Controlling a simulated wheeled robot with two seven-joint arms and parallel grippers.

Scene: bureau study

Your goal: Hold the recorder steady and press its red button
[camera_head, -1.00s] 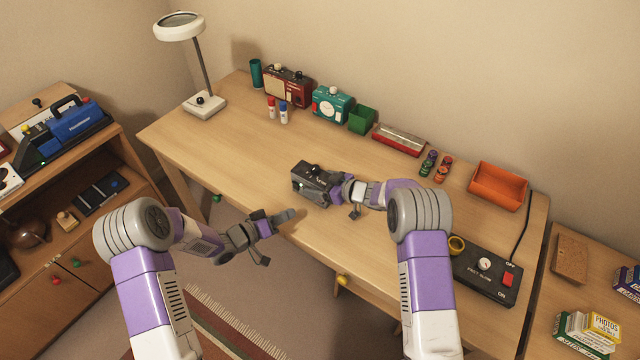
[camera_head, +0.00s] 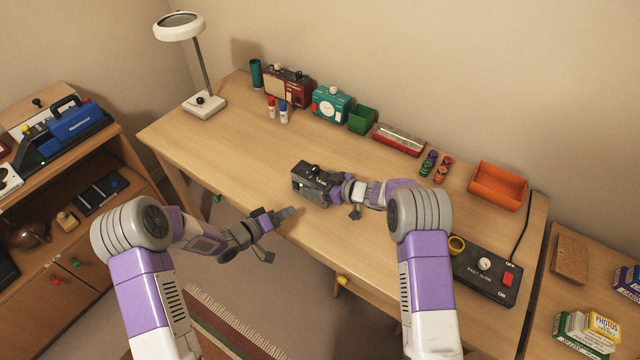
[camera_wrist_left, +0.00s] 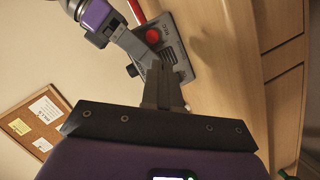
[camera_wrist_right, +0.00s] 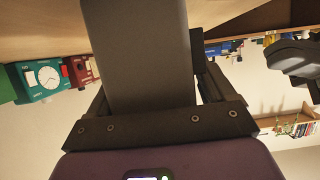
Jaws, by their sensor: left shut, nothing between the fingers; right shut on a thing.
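The recorder (camera_head: 311,183) is a dark grey box on the desk, with a small green spot on its left end. In the left wrist view its red button (camera_wrist_left: 153,35) faces the camera, beside a panel with dark slots. My right gripper (camera_head: 337,188) is shut on the recorder from the right; in the right wrist view the grey body (camera_wrist_right: 140,60) fills the space between the fingers. My left gripper (camera_head: 289,212) is shut and empty, below and left of the recorder near the desk's front edge. Its fingertips also show in the left wrist view (camera_wrist_left: 166,66), apart from the red button.
The desk (camera_head: 240,150) is clear left of the recorder. Along the back stand a red radio (camera_head: 287,87), a teal clock (camera_head: 332,104), a green box (camera_head: 362,120) and a red-grey tray (camera_head: 399,139). An orange tray (camera_head: 498,187) and black control box (camera_head: 487,271) are at right.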

